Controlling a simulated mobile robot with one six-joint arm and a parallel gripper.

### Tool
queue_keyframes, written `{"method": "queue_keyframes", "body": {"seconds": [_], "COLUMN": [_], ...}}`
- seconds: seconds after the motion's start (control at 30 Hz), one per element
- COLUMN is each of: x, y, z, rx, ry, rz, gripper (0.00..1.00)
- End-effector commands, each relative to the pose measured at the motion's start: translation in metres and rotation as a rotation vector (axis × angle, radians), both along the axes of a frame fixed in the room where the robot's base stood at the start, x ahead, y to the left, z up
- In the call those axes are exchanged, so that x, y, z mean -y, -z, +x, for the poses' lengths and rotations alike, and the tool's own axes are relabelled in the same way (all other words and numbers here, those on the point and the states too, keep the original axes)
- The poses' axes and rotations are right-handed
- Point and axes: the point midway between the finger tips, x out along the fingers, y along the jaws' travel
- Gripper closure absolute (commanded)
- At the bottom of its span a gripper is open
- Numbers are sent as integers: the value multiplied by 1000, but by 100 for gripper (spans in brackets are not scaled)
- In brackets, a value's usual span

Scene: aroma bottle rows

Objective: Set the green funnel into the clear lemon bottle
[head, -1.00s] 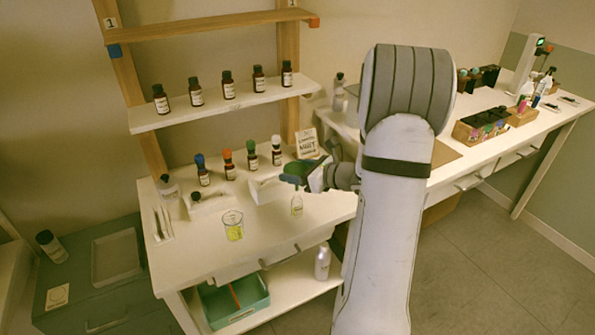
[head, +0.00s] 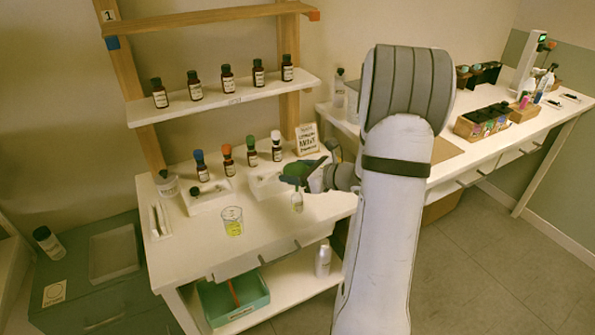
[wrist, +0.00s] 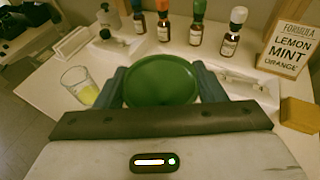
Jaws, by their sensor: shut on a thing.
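The green funnel (head: 297,172) is in my gripper (wrist: 160,82), which is shut on it. In the wrist view its round bowl (wrist: 162,78) sits upright between the two fingers, with its wide mouth up. In the head view a small clear bottle (head: 297,202) stands on the white table directly under the funnel. The funnel's lower end meets or overlaps the bottle's neck in the picture; I cannot tell whether it is inside. The bottle's label is too small to read. In the wrist view the bottle is hidden under the funnel.
A beaker of yellow liquid (head: 232,222) stands left of the bottle. Brown bottles with coloured caps, including a green-capped one (head: 252,152), stand behind, near white holders (head: 207,197). A formula card (head: 307,139) stands at the back right. The table front is clear.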

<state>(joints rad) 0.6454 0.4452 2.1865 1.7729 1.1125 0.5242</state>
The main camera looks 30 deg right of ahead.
Motion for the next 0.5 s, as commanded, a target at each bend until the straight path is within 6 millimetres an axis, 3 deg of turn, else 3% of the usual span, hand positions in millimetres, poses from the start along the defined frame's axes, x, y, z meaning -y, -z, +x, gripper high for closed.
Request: {"method": "queue_keyframes", "body": {"seconds": [0.5], "x": [0], "y": [14], "z": [0], "rx": [0], "ry": [0], "rz": [0], "gripper": [58]}}
